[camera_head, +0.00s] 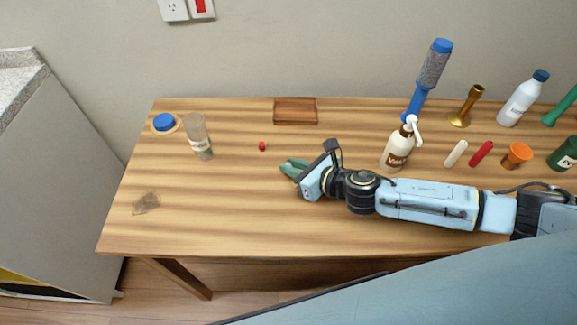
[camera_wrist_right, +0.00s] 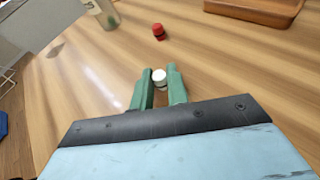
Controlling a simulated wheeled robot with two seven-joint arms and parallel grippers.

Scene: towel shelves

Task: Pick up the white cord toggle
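The white cord toggle (camera_wrist_right: 159,76) is small and round, and shows in the right wrist view between the tips of my two green fingers. My right gripper (camera_wrist_right: 159,80) has its fingers close together, with the toggle filling the narrow gap between them. In the head view my right gripper (camera_head: 291,167) is low over the middle of the table, pointing left; the toggle cannot be made out there. Whether the toggle touches the table is unclear. My left gripper is out of view.
A small red piece (camera_head: 262,146) lies just beyond the gripper. A wooden tray (camera_head: 296,111) is at the back. A clear bottle (camera_head: 199,137) and a blue-lidded jar (camera_head: 164,123) stand at left. The table's front left is mostly clear.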

